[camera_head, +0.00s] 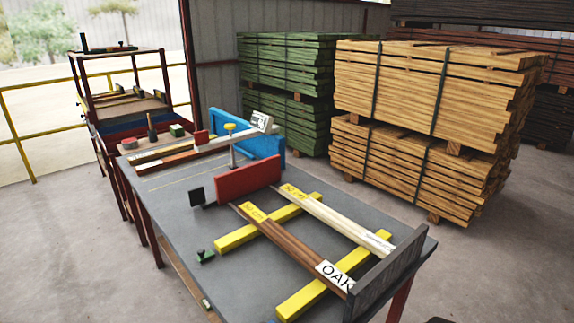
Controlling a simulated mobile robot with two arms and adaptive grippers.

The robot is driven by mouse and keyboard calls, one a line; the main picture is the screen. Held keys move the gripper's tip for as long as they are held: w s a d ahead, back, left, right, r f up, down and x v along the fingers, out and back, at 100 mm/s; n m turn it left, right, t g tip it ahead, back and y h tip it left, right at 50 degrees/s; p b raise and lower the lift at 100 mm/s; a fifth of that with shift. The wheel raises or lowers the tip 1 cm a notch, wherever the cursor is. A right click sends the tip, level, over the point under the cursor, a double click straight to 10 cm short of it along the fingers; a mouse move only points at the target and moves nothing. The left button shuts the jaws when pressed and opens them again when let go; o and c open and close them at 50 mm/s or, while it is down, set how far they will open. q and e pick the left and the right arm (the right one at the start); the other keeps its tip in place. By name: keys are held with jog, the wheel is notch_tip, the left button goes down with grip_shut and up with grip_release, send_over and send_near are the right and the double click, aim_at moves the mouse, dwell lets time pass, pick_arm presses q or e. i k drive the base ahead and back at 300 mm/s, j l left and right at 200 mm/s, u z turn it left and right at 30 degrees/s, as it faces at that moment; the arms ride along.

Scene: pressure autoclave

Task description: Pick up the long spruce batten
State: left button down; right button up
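A long pale batten (335,217), which looks like the spruce one, lies across two yellow bearers (268,222) on the grey workbench (180,215). It has a yellow label at its far end and a white label at its near end, whose print is too small to read. A brown batten (290,245) with a white "OAK" label lies beside it on the left, roughly parallel, with a gap between them. Neither of my grippers can be made out in the head view.
A red block (247,180) stands by the battens' far ends, a dark upright plate (387,273) by their near ends. Timber stacks (430,90) fill the background. The bench's left part is mostly clear.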

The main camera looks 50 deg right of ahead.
aim_at(371, 242)
jog(key=z, duration=1.5)
jog(key=i+l+z, duration=0.2)
jog(key=l, duration=0.25)
jog(key=i+l+z, duration=0.2)
jog(key=l, duration=0.25)
jog(key=i+l+z, duration=0.2)
jog(key=l, duration=0.25)
jog(key=i+l+z, duration=0.2)
jog(key=l, duration=0.2)
jog(key=i+l+z, duration=0.25)
jog(key=i, duration=0.2)
jog(key=i+l+z, duration=0.25)
jog(key=i, duration=0.25)
jog(key=i+l+z, duration=0.25)
jog(key=i, duration=0.25)
jog(key=i+j+u, duration=0.1)
jog(key=i+u, duration=0.55)
jog(key=u, duration=0.25)
jog(key=i+l+u, duration=0.2)
jog(key=i+u, duration=0.35)
jog(key=u, duration=0.35)
jog(key=i+u, duration=0.15)
jog(key=u, duration=0.35)
jog(key=i+l+u, duration=0.1)
jog(key=u, duration=0.35)
jog(key=l+u, duration=0.1)
jog(key=u, duration=0.4)
jog(key=i+l+u, duration=0.15)
jog(key=u, duration=0.3)
